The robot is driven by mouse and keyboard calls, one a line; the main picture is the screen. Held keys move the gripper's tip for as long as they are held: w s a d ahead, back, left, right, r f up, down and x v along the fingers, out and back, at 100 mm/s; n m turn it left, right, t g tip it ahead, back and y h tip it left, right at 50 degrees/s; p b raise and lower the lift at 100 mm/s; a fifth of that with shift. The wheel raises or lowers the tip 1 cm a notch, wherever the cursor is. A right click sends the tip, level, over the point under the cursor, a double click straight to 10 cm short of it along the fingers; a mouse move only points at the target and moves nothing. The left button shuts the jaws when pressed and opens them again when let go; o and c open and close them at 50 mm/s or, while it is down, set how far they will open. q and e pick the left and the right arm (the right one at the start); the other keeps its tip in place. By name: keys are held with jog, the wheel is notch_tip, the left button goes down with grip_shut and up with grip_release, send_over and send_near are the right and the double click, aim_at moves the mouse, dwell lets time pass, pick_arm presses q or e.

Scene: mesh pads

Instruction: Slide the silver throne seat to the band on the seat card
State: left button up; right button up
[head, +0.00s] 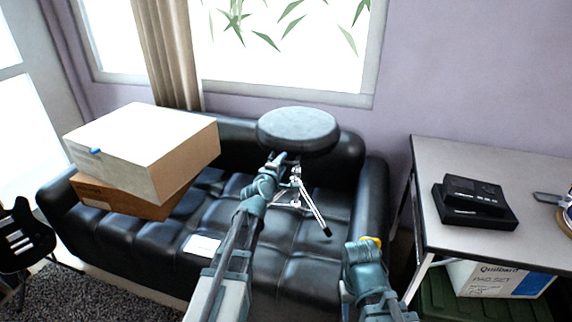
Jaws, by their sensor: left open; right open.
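The throne (298,130) has a dark grey round seat and silver tripod legs (312,200). It stands on the black sofa, near its right end. A small white card (202,245) lies flat on the sofa cushions; its print is too small to read. I see no band clearly. My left gripper (277,160) is open just below the left side of the seat, close to the post; I cannot tell whether it touches. My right gripper (363,244) is open, lower and to the right, by the sofa's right arm, apart from the throne.
Stacked boxes (143,148) sit on the sofa's left part. A grey table (450,155) with black devices (474,198) stands at right, above a white box (500,279) and a green bin. A dark guitar (25,238) is at far left.

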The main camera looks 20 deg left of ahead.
pick_arm(q)
jog(key=shift+w+f, duration=0.15)
jog(key=shift+w, duration=0.45)
grip_shut()
dwell(1.0)
